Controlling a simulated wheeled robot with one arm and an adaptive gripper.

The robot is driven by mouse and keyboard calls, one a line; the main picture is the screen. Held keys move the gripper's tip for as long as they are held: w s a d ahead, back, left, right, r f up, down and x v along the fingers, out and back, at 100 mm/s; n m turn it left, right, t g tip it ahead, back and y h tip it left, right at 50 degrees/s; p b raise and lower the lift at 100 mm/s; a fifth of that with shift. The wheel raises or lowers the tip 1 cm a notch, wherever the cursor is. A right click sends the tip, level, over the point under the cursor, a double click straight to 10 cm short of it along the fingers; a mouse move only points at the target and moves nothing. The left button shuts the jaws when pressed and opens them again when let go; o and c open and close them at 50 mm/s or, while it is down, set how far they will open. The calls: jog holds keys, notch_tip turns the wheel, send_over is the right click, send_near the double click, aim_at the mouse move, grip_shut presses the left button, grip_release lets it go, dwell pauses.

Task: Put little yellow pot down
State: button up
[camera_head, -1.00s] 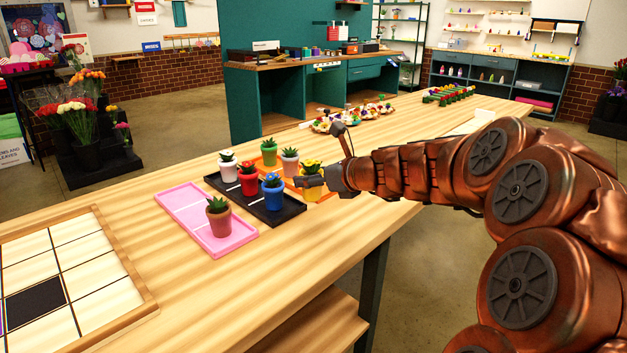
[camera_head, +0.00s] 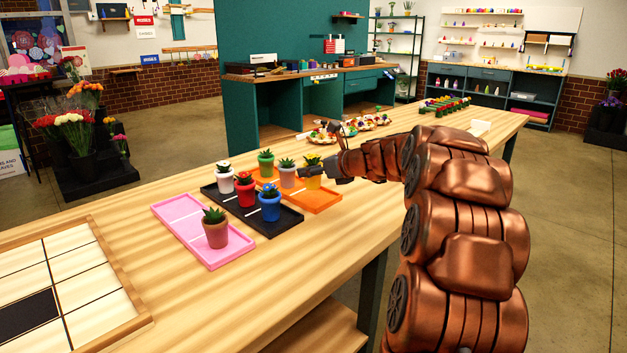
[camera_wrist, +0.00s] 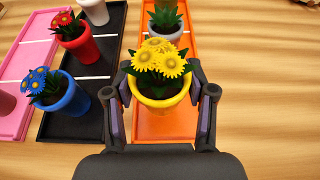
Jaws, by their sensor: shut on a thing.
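The little yellow pot (camera_wrist: 160,104) with yellow flowers is between the two fingers of my gripper (camera_wrist: 161,108) in the wrist view. My gripper is shut on it. The pot is over the near end of the orange tray (camera_wrist: 165,128); I cannot tell whether its base touches the tray. In the head view the yellow pot (camera_head: 312,181) shows at the right end of the orange tray (camera_head: 322,203), with my gripper (camera_head: 322,168) reaching in from the right and covering part of it.
The pink tray (camera_head: 180,213) holds a terracotta pot (camera_head: 215,234). Bare tabletop (camera_head: 345,225) lies to the right.

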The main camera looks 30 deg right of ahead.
aim_at(315, 177)
jog(key=shift+w+d, duration=0.4)
jog(key=shift+w, duration=0.2)
jog(key=shift+f+b, duration=0.7)
jog(key=shift+f, duration=1.05)
jog(key=shift+f, duration=0.2)
jog(key=o, duration=1.5)
jog(key=shift+c, duration=0.2)
jog(key=shift+d+r, duration=0.1)
jog(key=shift+s+r, duration=0.25)
jog(key=shift+r, duration=0.05)
jog(key=p+v, duration=0.1)
jog(key=v, duration=1)
jog(key=shift+s+p, duration=0.2)
jog(key=shift+p, duration=0.15)
jog(key=shift+f, duration=0.1)
